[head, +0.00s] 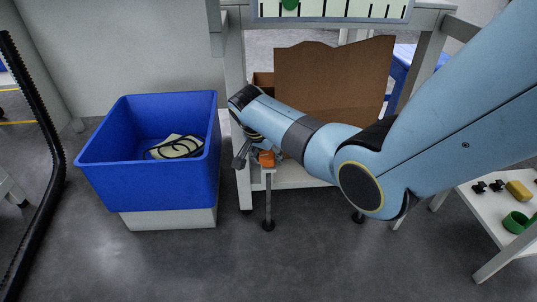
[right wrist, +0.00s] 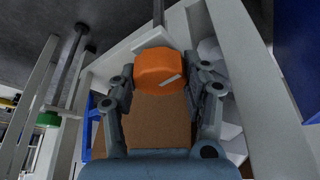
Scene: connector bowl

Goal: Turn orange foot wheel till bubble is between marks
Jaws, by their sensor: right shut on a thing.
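The orange foot wheel (head: 266,158) sits at the top of a thin leg under the front of the white bench. In the right wrist view the wheel (right wrist: 157,68) lies between the fingers, with a pale stripe on its face. My right gripper (right wrist: 163,82) is shut on it; in the head view the gripper (head: 253,152) is partly hidden by my arm. The green bubble (head: 290,4) shows at the top edge, in the left part of a pale panel (head: 335,18) with several black marks. The bubble's upper part is cut off. My left gripper is not in view.
A blue bin (head: 148,110) holding a pale item with a black cable stands close left of the wheel. A brown cardboard box (head: 335,75) is behind my arm. A white side table (head: 490,210) with small parts stands right. Floor in front is clear.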

